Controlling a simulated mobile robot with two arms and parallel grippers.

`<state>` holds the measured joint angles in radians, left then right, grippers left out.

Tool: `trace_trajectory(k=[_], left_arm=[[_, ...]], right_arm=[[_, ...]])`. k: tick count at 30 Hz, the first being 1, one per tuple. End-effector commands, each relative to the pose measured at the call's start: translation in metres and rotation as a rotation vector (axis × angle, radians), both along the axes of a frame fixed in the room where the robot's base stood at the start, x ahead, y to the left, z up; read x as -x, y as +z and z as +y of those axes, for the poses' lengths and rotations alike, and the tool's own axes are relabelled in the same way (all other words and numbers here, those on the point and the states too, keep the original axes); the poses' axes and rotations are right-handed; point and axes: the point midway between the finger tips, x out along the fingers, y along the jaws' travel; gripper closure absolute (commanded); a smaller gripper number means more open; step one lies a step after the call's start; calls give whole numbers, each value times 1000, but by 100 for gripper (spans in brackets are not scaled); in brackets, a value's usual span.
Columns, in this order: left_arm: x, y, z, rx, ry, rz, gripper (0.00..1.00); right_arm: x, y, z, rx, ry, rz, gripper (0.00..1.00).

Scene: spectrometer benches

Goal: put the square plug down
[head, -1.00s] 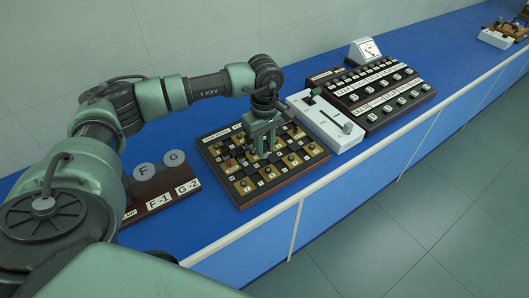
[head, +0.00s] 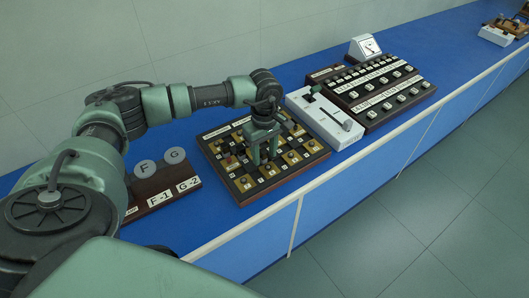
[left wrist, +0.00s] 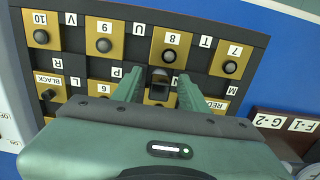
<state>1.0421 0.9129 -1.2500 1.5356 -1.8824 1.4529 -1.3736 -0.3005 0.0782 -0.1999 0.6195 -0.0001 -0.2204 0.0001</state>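The square plug (left wrist: 160,78) is a dark block with a squarish top. In the left wrist view it stands at the plugboard (left wrist: 75,40), just below the tile marked 8. My left gripper (left wrist: 158,88) is above the board with one green finger on each side of the plug. Gaps show between the plug and both fingers, so the gripper looks open. In the head view the left gripper (head: 264,160) points down over the middle of the board, and its fingers hide the plug. How deep the plug sits cannot be seen. My right gripper is not in view.
Round dark knobs stand on the board's brass tiles. A white box with a lever (head: 325,122) is close on the right, with a dark switch panel (head: 382,92) beyond. A block with F and G discs (head: 160,188) lies to the left. The blue bench's front edge is near.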

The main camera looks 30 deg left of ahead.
Motion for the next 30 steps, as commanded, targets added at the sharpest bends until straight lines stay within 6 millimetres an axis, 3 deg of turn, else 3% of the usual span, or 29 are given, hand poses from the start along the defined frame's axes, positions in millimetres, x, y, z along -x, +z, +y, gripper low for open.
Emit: trace_trajectory(k=[5, 8, 21, 30], left_arm=[[0, 6, 0, 0, 0, 0, 57], [-1, 16, 0, 2, 0, -4, 57], [-1, 104, 0, 1, -1, -5, 57], [0, 124, 0, 0, -1, 0, 57]], right_arm=[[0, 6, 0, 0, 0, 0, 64], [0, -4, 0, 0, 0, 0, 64], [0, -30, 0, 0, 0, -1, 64], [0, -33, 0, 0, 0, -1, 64]])
